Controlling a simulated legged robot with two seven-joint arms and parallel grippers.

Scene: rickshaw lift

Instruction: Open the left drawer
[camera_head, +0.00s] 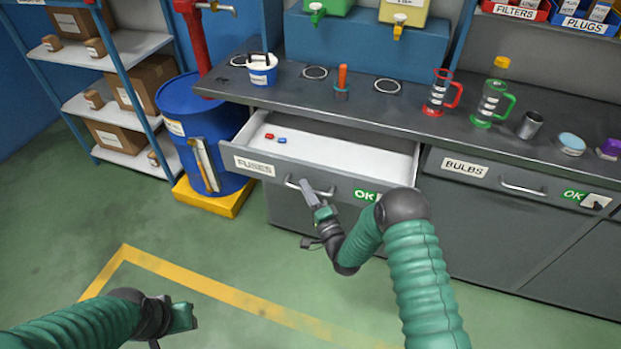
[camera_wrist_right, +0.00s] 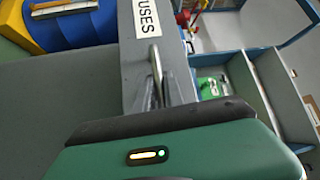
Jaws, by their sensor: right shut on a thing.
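The left drawer (camera_head: 345,155), labelled FUSES, is pulled out from the workbench. A red and a blue fuse (camera_head: 275,137) lie inside on its white floor. In the right wrist view, the handle (camera_wrist_right: 155,65) stands between the fingers (camera_wrist_right: 160,92), beside the FUSES label. My left gripper (camera_head: 183,315) is at the lower left, over the floor, away from the drawer; its jaw opening cannot be made out. The BULBS drawer (camera_head: 480,178) to the right is shut.
A blue barrel (camera_head: 195,115) on a yellow base (camera_head: 215,198) stands close to the left of the open drawer. The worktop (camera_head: 440,130) carries a white pot, measuring jugs and a metal cup. Shelves (camera_head: 110,65) with boxes stand at the far left. The floor in front is clear.

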